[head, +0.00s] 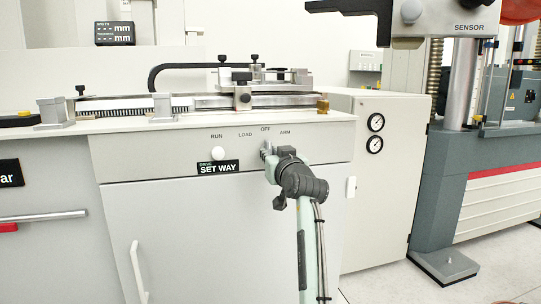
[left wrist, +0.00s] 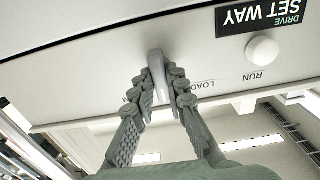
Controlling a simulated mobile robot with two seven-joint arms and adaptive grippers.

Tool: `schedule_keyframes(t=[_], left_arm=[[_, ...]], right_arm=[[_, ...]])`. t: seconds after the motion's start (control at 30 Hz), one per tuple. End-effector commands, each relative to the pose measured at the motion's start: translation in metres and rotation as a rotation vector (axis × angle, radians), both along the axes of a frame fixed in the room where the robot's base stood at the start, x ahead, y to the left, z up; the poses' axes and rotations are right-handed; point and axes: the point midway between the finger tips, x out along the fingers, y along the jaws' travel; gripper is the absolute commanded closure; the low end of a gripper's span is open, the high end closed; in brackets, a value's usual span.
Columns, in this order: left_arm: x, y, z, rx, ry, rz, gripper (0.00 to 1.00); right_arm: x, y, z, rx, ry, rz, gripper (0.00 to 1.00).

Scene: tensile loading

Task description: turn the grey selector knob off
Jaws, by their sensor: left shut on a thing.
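The grey selector knob (head: 265,147) is on the front panel of the white cabinet, below the OFF label and between LOAD and ARM. In the left wrist view, which shows the panel upside down, the knob (left wrist: 158,72) is a narrow grey lever between my fingers. My left gripper (head: 270,154) is at the panel, shut on the knob with a finger on each side. The same gripper (left wrist: 158,88) hides the OFF label there. The knob looks roughly upright, towards OFF, but its exact angle is partly hidden. My right gripper is not in view.
A white round button (head: 218,153) and a black SET WAY plate (head: 218,167) are left of the knob. A bench fixture (head: 243,95) stands on the cabinet top. Two gauges (head: 375,122) and a grey test machine (head: 460,180) are to the right.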

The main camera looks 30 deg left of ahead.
Motion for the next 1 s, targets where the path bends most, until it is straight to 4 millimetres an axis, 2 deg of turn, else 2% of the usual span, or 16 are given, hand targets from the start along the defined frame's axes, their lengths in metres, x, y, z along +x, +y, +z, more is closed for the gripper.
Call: schedule_keyframes(t=[0.2, 0.23, 0.4, 0.77, 1.0], left_arm=[[0.0, 0.001, 0.003, 0.004, -0.005, 0.0, 1.0], [0.0, 0.001, 0.003, 0.004, -0.005, 0.0, 0.85], [0.0, 0.0, 0.002, 0.003, -0.003, 0.0, 0.66], [-0.003, -0.004, 0.0, 0.001, 0.001, -0.001, 0.66], [-0.03, -0.035, -0.001, 0.005, 0.003, 0.0, 0.66]], right_arm=[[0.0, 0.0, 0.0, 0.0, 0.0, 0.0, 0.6], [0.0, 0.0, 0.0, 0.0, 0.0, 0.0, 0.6], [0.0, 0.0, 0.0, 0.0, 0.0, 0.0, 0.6], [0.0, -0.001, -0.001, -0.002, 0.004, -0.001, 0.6], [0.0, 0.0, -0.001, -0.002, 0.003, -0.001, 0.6]])
